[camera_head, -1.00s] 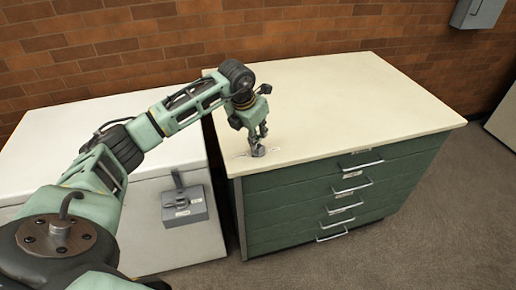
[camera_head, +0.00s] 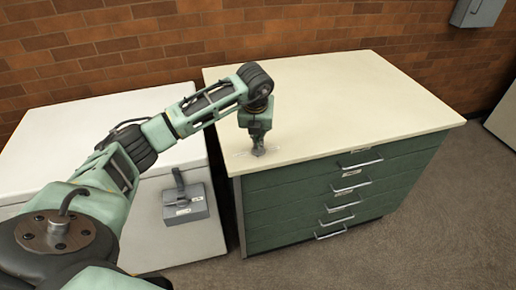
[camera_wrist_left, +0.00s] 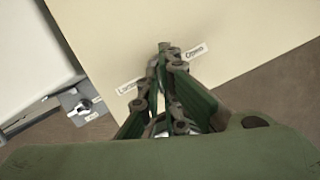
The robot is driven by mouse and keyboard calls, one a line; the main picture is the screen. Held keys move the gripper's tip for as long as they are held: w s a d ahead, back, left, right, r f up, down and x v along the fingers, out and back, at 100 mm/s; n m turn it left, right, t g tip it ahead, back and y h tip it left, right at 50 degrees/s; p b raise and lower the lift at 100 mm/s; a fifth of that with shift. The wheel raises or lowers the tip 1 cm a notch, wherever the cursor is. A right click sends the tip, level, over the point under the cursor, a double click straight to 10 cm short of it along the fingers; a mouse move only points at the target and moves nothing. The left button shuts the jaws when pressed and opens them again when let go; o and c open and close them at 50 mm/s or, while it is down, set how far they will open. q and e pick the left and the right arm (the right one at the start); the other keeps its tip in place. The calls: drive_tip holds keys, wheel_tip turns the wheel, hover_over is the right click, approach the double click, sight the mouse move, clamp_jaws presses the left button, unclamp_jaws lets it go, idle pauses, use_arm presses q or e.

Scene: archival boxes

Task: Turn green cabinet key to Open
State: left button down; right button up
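The green cabinet (camera_head: 310,210) stands at the middle right with a cream top (camera_head: 345,100). My left gripper (camera_head: 258,151) points down onto the front left part of this top. In the left wrist view its fingers (camera_wrist_left: 168,56) come close together at the key's place and look shut on the key, which they mostly hide. A white label (camera_wrist_left: 195,51) lies to the right of the fingertips and seems to read Open. Another label (camera_wrist_left: 130,86) lies to the left, too small to read surely. My right gripper is not in view.
A white cabinet (camera_head: 60,135) stands to the left, with a grey switch box (camera_head: 185,203) and lever on its front. A brick wall is behind, and a grey box (camera_head: 478,12) hangs on it. The rest of the cream top is clear.

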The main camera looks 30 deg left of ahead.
use_arm(q)
drive_tip(key=shift+d, duration=0.2)
drive_tip(key=n, duration=0.4)
drive_tip(key=shift+w+d+r+g+y, duration=0.1)
drive_tip(key=shift+w+d+g+y, duration=0.1)
drive_tip(key=shift+g+y, duration=0.15)
drive_tip(key=shift+n+g+y, duration=0.35)
drive_tip(key=shift+n, duration=1.15)
drive_tip(key=n, duration=0.1)
drive_tip(key=n+g, duration=0.1)
drive_tip(key=n, duration=0.1)
drive_tip(key=shift+w+d+n, duration=0.15)
drive_tip(key=shift+w+n, duration=0.05)
drive_tip(key=shift+n, duration=0.1)
drive_tip(key=n+g, duration=0.1)
drive_tip(key=n, duration=0.2)
drive_tip(key=shift+w, duration=0.1)
